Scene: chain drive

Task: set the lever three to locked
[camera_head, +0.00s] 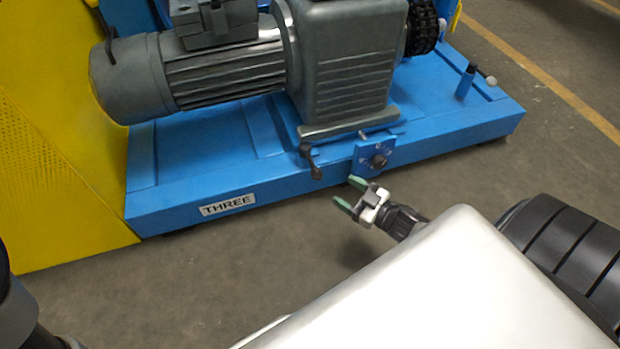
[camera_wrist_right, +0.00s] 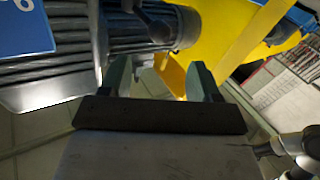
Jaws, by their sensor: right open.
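My right gripper (camera_head: 350,193) is open and empty, in front of and below the plate, to the right of the lever's end. Its two fingers (camera_wrist_right: 160,80) stand apart in the wrist view. A dark knobbed part (camera_wrist_right: 161,30), perhaps the lever, shows beyond them. My left gripper is not in view.
A grey motor (camera_head: 225,70) and gearbox (camera_head: 350,70) stand on the base above the lever. A yellow panel (camera_head: 45,180) is at the left. A short blue post (camera_head: 466,80) stands at the base's right end. The floor in front is clear.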

